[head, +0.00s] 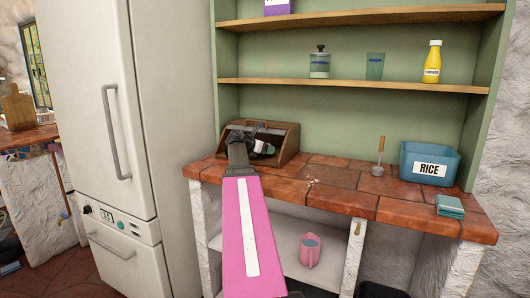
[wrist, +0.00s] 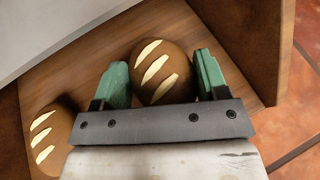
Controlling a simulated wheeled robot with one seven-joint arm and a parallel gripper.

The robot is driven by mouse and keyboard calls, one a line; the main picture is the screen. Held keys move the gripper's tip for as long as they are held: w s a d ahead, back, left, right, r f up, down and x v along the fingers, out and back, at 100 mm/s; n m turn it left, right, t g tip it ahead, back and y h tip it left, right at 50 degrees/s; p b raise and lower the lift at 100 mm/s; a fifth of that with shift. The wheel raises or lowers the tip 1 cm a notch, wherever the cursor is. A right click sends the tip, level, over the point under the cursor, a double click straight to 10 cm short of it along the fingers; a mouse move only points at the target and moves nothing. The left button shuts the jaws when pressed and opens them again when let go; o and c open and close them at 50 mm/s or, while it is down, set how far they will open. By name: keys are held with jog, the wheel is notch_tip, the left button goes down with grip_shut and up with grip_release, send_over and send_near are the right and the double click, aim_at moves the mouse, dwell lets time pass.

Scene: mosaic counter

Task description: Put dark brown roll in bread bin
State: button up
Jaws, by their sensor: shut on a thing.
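The wooden bread bin (head: 291,146) stands at the left end of the tiled counter, its front open. My gripper (head: 262,147) reaches into it. In the wrist view my gripper (wrist: 162,82) has its green fingers on either side of the dark brown roll (wrist: 160,68), which has pale slashes on top. It is shut on this roll, inside the bin over its wooden floor (wrist: 185,25). I cannot tell whether the roll touches the floor. A second brown roll (wrist: 47,140) with pale slashes lies in the bin to the left, apart from the held one.
The bin's side wall (wrist: 262,40) rises close to the right of my fingers. A blue RICE container (head: 430,164), a ladle (head: 378,168) and a small teal box (head: 450,206) sit farther right on the counter. The fridge (head: 100,110) stands at left. The middle counter is mostly clear.

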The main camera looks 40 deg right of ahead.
jog(key=shift+f, duration=0.55)
jog(key=shift+f, duration=0.1)
jog(key=o, duration=0.9)
jog(key=v, duration=1.2)
